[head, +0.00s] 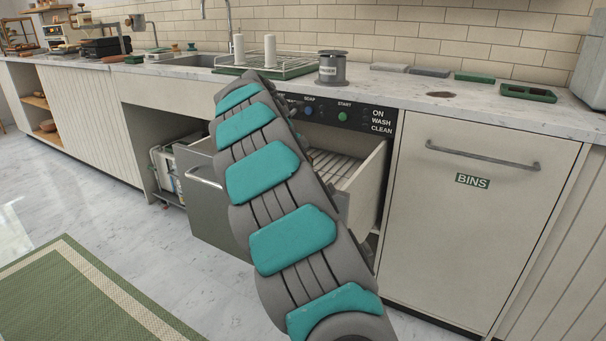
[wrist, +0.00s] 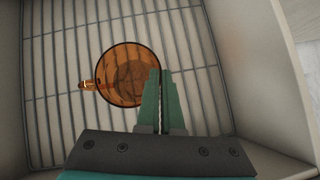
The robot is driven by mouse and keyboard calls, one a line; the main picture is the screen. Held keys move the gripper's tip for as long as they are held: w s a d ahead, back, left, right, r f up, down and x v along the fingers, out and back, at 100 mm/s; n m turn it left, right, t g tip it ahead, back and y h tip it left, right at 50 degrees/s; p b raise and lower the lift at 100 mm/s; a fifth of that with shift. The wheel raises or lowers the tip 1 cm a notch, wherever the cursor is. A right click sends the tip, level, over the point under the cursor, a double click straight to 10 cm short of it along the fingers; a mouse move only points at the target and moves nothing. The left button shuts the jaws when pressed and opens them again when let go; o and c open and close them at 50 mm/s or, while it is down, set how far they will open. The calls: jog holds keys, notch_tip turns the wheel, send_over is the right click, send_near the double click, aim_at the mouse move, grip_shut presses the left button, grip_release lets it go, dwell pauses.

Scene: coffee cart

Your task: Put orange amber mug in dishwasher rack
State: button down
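The orange amber mug (wrist: 112,88) is see-through glass, seen from above over the wire dishwasher rack (wrist: 60,130), with its handle pointing left. In the wrist view, my gripper (wrist: 162,72) is at the mug's right side. Its green fingers are nearly together, the mug's right wall in line with the narrow gap between them, one finger over the inside and one outside. I cannot tell whether the mug's base touches the wires. In the head view, the rack (head: 345,168) shows inside the pulled-out dishwasher drawer (head: 210,210); my arm hides the mug and gripper.
The drawer's side wall (wrist: 255,70) rises close to the right of my gripper. The visible rack around the mug is empty. The counter (head: 410,90) above holds a grey canister (head: 332,68) and a drying rack (head: 285,70). A bins cabinet (head: 470,220) stands right of the drawer.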

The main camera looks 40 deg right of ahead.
jog(key=shift+f, duration=2.15)
jog(key=c, duration=1.1)
grip_release()
jog(key=shift+f, duration=0.15)
jog(key=v, duration=1.2)
jog(key=shift+b, duration=0.3)
